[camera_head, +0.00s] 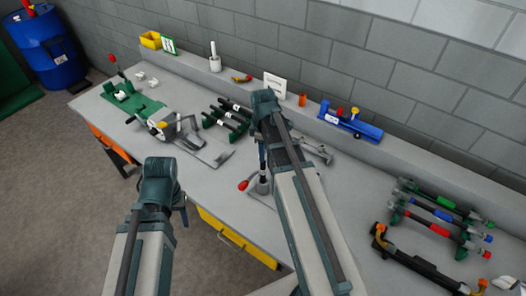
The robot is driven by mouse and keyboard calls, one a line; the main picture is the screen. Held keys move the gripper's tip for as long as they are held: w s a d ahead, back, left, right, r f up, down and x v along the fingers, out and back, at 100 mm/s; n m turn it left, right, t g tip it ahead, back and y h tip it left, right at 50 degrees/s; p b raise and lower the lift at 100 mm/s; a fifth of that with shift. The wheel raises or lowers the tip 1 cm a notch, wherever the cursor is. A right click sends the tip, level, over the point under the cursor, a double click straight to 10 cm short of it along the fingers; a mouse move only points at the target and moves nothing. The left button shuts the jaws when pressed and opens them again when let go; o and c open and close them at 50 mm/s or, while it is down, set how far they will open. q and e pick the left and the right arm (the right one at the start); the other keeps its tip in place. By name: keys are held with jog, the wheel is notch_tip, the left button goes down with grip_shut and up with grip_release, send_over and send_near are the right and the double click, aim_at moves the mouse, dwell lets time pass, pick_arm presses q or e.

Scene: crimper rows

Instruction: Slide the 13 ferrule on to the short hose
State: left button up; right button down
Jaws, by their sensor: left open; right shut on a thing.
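My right gripper (262,148) points down over the middle of the bench, largely hidden by its own wrist and forearm. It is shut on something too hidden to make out. Just below it a short black upright piece (263,169), possibly the short hose, stands in a grey clamp (263,187) with a red-knobbed lever. I cannot tell whether the gripper touches that piece. My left gripper (183,216) is open and empty in front of the bench's front edge. No 13 mark can be read, and I cannot pick out the ferrule.
Black hoses lie on a green rack (228,118) behind the clamp. A grey machine (172,128) stands left on the bench (208,181). A blue tool (350,122) is at the back. Several colour-banded hoses lie on a rack (440,215) at right. An orange cup (302,100) stands behind.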

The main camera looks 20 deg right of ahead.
jog(key=shift+f+b, duration=1.25)
jog(key=shift+f, duration=0.15)
jog(key=shift+c, duration=2.3)
grip_release()
jog(key=shift+r, duration=0.15)
notch_tip(320, 180, up, 14)
jog(key=p, duration=1.4)
jog(key=shift+f, duration=0.2)
